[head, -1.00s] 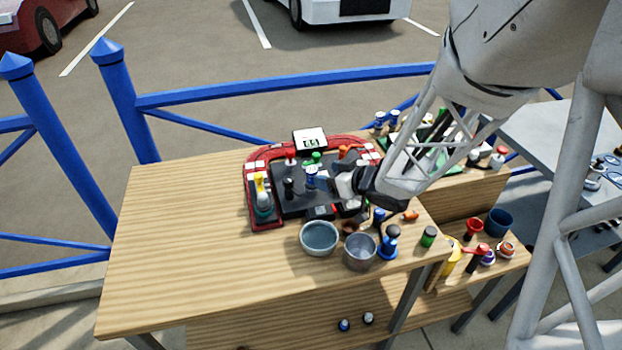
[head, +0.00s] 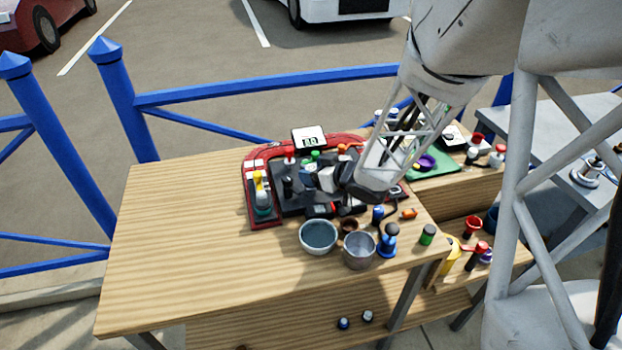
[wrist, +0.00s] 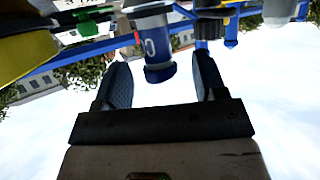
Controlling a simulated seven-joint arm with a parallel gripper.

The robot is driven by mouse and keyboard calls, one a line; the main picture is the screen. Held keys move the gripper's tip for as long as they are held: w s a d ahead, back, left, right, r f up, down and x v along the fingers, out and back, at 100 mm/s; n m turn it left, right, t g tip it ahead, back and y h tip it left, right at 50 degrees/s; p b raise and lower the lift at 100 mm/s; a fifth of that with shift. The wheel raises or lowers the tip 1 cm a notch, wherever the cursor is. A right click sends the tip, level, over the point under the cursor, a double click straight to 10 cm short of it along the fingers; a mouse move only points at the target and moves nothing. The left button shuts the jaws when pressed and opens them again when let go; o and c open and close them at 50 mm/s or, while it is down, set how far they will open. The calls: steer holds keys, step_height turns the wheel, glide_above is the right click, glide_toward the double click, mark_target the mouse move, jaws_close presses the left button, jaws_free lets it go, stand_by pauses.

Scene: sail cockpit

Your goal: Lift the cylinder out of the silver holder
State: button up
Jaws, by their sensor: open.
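In the wrist view, a dark blue cylinder with a pale mark (wrist: 158,48) stands out between my fingers, with a silver-grey band (wrist: 148,13) at its far end that may be the silver holder. My gripper (wrist: 160,78) is open, one finger on each side of the cylinder, with gaps visible on both sides. In the head view, my gripper (head: 322,180) is low over the dark panel (head: 290,205) of the red-framed console. It and my arm hide much of the cylinder and its seat there.
Yellow (head: 258,181), red (head: 289,155) and green (head: 315,156) knobs stand around the panel. A light bowl (head: 319,236), a grey metal cup (head: 361,251) and a blue knobbed piece (head: 388,241) are in front. The table's left side (head: 175,240) is clear.

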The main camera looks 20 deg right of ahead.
steer(key=shift+c, duration=0.2)
steer(key=c, duration=1)
steer(key=shift+r, duration=0.1)
steer(key=shift+r, duration=0.7)
step_height(320, 180, up, 2)
steer(key=s, duration=0.5)
steer(key=s+r, duration=0.1)
steer(key=s, duration=1)
steer(key=shift+a+r, duration=0.2)
steer(key=shift+r, duration=0.05)
